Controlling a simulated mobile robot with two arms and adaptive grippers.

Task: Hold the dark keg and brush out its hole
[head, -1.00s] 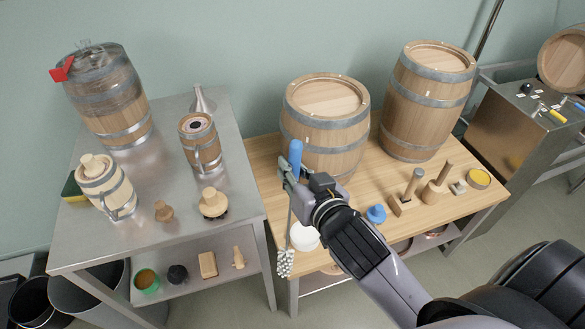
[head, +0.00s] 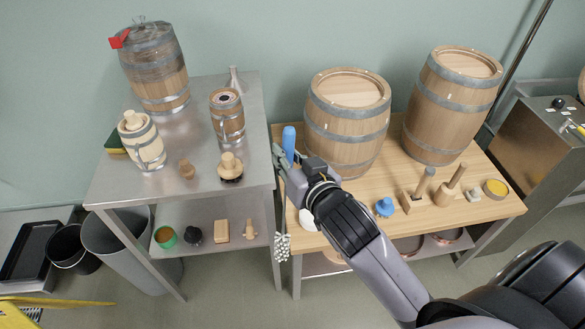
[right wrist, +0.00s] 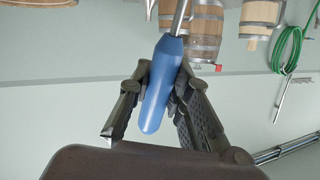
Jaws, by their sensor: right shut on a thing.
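The dark keg (head: 227,118) is a small brown keg with metal hoops and a side handle. It stands upright on the steel table (head: 205,182), with a dark hole in its top. My right gripper (head: 285,163) is shut on the blue handle of a brush (head: 289,142), well to the right of the keg and apart from it. The brush's pale bristle head (head: 282,246) hangs down between the two tables. In the right wrist view the blue handle (right wrist: 159,92) sits between the fingers. My left gripper is not in view.
A pale keg (head: 142,143) with a wooden stopper, a funnel (head: 236,80), a wooden brush (head: 230,167) and a large barrel (head: 158,75) surround the dark keg. Two big barrels (head: 346,120) (head: 452,105) stand on the wooden table (head: 480,214).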

